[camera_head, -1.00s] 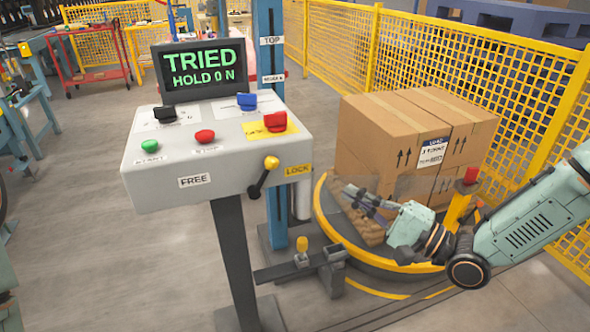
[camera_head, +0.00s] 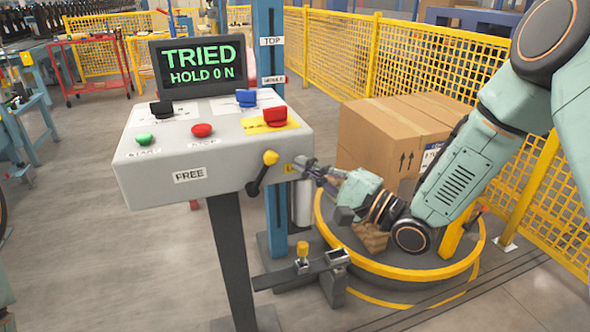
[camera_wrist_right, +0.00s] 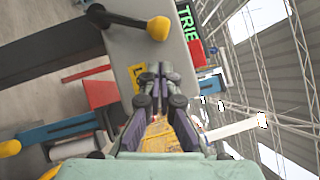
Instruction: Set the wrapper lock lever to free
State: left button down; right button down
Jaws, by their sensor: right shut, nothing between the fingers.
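The lock lever (camera_head: 262,173) is a black arm with a yellow knob on the front face of the grey control box (camera_head: 225,150). Its knob end points up and right, on the side of the yellow LOCK label, which my gripper partly covers. The FREE label (camera_head: 190,175) is on the left of the same face. My right gripper (camera_head: 300,166) is shut and empty, just right of the lever and apart from it. In the right wrist view the shut fingertips (camera_wrist_right: 157,68) are near the box face, below the lever's yellow knob (camera_wrist_right: 158,28). My left gripper does not show.
A screen (camera_head: 203,64) reads TRIED, HOLD 0 N. Buttons and coloured switches cover the box top. Behind my right arm, cartons (camera_head: 385,130) stand on a round turntable with a yellow rim (camera_head: 400,270). A yellow mesh fence (camera_head: 430,60) stands behind.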

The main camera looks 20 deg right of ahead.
aim_at(262, 173)
jog(key=shift+w+a+r, duration=0.1)
jog(key=shift+a+r, duration=0.1)
jog(key=shift+a, duration=0.45)
jog(key=shift+a+r, duration=0.2)
jog(key=shift+a, duration=0.45)
jog(key=shift+r, duration=0.1)
